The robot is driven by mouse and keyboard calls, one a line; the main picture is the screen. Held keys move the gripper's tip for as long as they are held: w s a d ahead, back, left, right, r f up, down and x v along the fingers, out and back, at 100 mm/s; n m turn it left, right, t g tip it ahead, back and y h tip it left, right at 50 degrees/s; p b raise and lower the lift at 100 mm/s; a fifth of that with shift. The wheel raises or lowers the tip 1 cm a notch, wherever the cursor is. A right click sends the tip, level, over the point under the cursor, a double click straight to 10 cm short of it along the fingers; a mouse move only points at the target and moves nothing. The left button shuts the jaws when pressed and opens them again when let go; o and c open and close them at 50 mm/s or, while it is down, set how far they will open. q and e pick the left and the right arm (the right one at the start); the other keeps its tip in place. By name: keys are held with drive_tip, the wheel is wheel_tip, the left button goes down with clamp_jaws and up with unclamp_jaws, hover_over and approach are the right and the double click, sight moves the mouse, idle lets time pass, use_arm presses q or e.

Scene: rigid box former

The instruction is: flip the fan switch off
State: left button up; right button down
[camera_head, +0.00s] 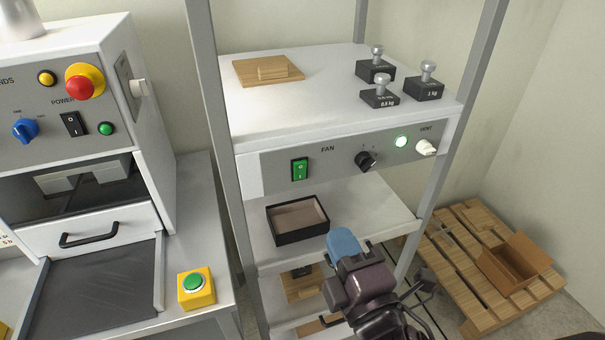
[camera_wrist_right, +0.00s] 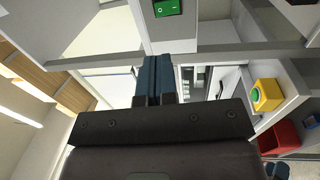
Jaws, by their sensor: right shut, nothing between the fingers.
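The fan switch (camera_head: 299,169) is a green rocker on the grey front panel of the shelf unit, under the word FAN. It also shows at the top of the right wrist view (camera_wrist_right: 168,8). My right gripper (camera_head: 343,243) is below and to the right of the switch, in front of the lower shelf, apart from the panel. Its blue fingers (camera_wrist_right: 153,80) are shut with nothing between them and point toward the panel in the wrist view. My left gripper is not in view.
A black open box (camera_head: 298,218) sits on the shelf below. Metal posts frame the unit. A machine with a yellow-based green button (camera_head: 195,288) stands left.

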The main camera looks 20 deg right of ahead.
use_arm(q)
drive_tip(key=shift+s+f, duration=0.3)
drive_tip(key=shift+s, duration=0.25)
use_arm(e)
approach(303, 167)
drive_tip(key=w, duration=0.4)
drive_tip(key=w+b, duration=0.1)
drive_tip(key=w, duration=0.1)
drive_tip(key=shift+w+r, duration=0.15)
drive_tip(key=shift+r, duration=0.25)
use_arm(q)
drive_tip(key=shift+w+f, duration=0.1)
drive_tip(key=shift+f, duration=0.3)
use_arm(e)
drive_tip(key=shift+w+a, duration=0.1)
drive_tip(key=shift+w, duration=0.5)
